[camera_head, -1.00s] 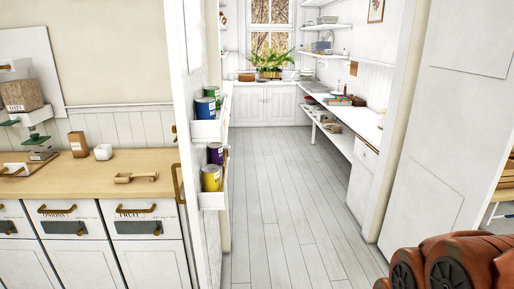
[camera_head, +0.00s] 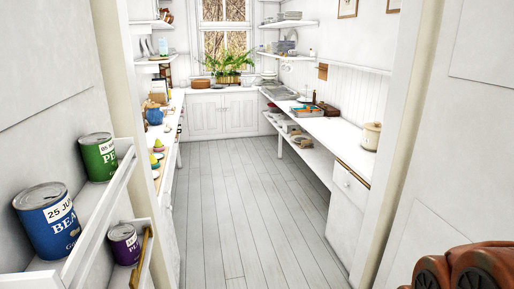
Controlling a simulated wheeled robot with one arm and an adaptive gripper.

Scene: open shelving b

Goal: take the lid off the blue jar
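A blue rounded vessel (camera_head: 154,114), which looks like the blue jar, stands on the left counter of the pantry, some way ahead of me. It is small in the picture, and I cannot make out its lid clearly. Part of my arm, reddish-orange, shows at the lower right corner. My gripper is out of view.
Narrow door shelves at the near left hold a blue can (camera_head: 48,219), a green can (camera_head: 98,157) and a purple can (camera_head: 124,243). A cream lidded crock (camera_head: 371,135) stands on the right counter (camera_head: 345,152). The plank floor (camera_head: 240,205) between the counters is clear.

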